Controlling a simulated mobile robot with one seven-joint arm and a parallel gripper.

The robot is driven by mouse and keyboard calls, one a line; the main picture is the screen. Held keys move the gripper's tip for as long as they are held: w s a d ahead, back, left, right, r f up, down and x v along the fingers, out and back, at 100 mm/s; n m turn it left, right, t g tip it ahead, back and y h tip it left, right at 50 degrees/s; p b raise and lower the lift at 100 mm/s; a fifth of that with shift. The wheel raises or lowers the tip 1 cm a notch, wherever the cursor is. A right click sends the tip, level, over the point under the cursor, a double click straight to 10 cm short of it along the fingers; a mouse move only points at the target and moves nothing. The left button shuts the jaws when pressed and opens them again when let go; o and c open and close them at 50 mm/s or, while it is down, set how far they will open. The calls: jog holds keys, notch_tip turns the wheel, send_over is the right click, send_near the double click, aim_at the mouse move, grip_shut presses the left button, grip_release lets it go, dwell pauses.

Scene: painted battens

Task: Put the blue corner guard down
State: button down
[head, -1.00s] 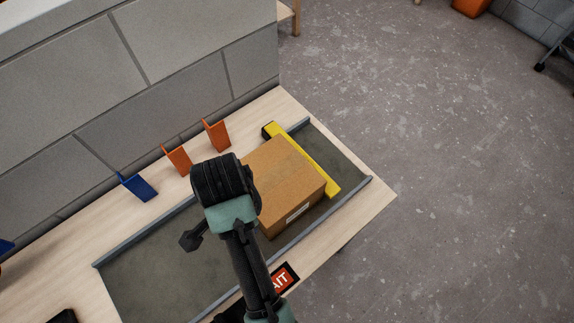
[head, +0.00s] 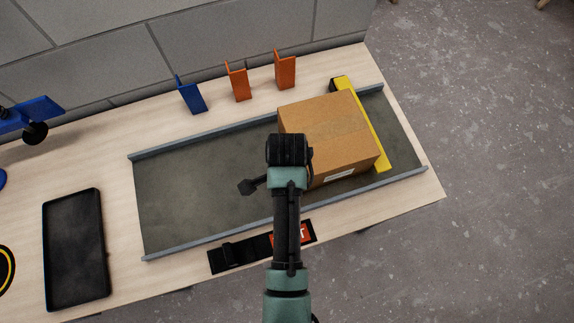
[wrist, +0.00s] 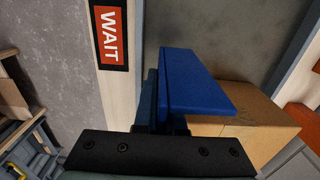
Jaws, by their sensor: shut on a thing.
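The blue corner guard (wrist: 200,82) is in my gripper (wrist: 163,105) in the wrist view, its broad flat face stretching away from the fingers. My gripper is shut on it. In the head view my arm hides the held guard and the fingers. A second blue corner guard (head: 192,97) stands on the bench near the wall, apart from my gripper. Two orange corner guards (head: 239,83) (head: 285,72) stand to its right in the same row.
A grey channel bed (head: 190,195) with raised rails runs along the bench. A cardboard box (head: 325,130) and a yellow bar (head: 380,150) occupy its right end; its left part is clear. A black tray (head: 75,250) lies at left. A WAIT sign (wrist: 109,35) is at the front edge.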

jog(key=shift+f, duration=1.85)
jog(key=shift+f, duration=0.1)
jog(key=shift+f, duration=0.1)
jog(key=c, duration=1)
grip_release()
